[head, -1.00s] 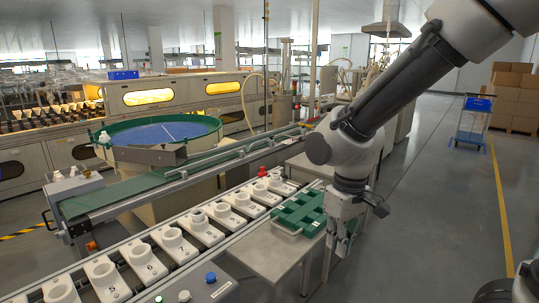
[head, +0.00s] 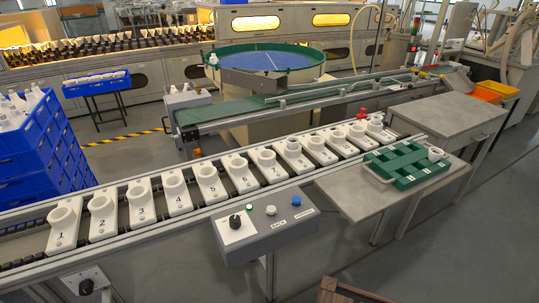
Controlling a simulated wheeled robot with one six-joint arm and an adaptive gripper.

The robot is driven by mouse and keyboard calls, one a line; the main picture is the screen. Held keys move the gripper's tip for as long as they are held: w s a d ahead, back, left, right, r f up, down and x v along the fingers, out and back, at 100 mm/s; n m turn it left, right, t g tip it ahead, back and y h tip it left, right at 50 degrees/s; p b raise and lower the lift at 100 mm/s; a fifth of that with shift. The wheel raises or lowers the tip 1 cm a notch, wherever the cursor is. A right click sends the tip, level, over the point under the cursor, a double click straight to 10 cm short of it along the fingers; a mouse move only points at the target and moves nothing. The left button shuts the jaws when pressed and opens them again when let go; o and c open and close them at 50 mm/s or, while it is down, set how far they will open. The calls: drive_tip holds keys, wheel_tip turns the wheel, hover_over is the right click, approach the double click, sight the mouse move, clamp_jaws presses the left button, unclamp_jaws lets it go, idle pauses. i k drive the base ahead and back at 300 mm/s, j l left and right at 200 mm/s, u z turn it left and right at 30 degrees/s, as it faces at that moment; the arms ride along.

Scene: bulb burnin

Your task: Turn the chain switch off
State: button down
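A grey control box (head: 268,228) stands in front of the numbered chain conveyor. It carries a black rotary knob on a white plate (head: 235,222), a green button (head: 249,207), a white button (head: 271,210) and a blue button (head: 296,201). Another black rotary knob (head: 86,287) sits on a pale plate on the conveyor's front side at lower left. I cannot read which knob is the chain switch, nor how either is set. My gripper is not in view.
White numbered holders (head: 174,192) line the chain conveyor. A green tray (head: 408,166) lies on a grey side table (head: 350,196) to the right. Blue crates (head: 40,150) stand at left. A brown frame (head: 345,293) is at the bottom edge. Floor at lower right is clear.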

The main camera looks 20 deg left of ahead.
sight(235, 221)
drive_tip(key=u, duration=1.3)
